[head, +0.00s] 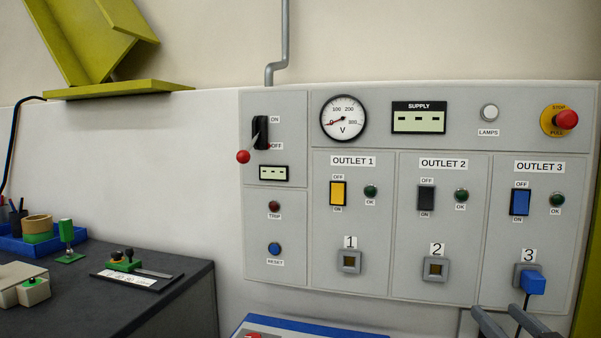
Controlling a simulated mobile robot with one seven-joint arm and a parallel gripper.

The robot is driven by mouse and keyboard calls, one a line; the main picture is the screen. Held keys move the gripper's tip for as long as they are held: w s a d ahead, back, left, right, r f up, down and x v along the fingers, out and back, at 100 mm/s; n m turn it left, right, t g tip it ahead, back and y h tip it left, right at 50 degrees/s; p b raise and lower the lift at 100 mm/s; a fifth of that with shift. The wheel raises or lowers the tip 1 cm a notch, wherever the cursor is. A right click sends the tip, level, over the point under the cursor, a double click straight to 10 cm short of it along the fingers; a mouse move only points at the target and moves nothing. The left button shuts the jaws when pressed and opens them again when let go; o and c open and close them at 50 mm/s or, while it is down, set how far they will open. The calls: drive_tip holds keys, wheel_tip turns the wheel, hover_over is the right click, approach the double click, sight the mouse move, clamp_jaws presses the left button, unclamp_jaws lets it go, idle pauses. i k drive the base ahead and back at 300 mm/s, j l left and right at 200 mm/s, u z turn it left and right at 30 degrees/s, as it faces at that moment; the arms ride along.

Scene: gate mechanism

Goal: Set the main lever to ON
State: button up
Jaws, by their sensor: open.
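The main lever (243,157) has a red ball knob and a thin rod. It comes out of a black slotted plate at the upper left of the grey panel (400,278). The plate has an ON label at its top and an OFF label lower down. The lever points down and to the left, with its knob low, on the OFF side. My gripper (495,310) shows at the bottom right edge as two dark grey fingers, apart and empty. It is far from the lever, below outlet 3, and the rest of it is cut off by the frame.
A blue plug (532,283) sits in the outlet 3 socket, near my gripper. A red stop button (566,119) stands out at the upper right. A dark workbench (165,312) with small parts is at the lower left. The space before the lever looks clear.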

sight(243, 157)
drive_tip(key=u, duration=0.85)
